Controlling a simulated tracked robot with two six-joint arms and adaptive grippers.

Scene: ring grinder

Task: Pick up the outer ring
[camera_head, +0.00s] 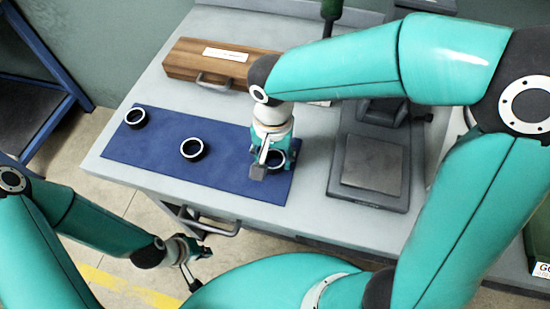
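Three dark rings with light rims are on a blue mat (225,180). One ring (135,117) is at the mat's left end and another ring (192,149) is near its middle. A third ring (279,159) is at the right end, partly hidden by my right gripper (262,170). That gripper points down at this ring, with its fingers at the ring's left side. I cannot tell whether it touches or grips the ring. My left gripper (190,268) is low at the left, in front of the table and away from the mat; its fingers are small and partly hidden.
A wooden case (215,63) with a handle lies behind the mat. A grey device with a flat plate (373,164) stands right of the mat. A blue metal frame (40,60) is at the far left. The grey table's (150,90) left part is clear.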

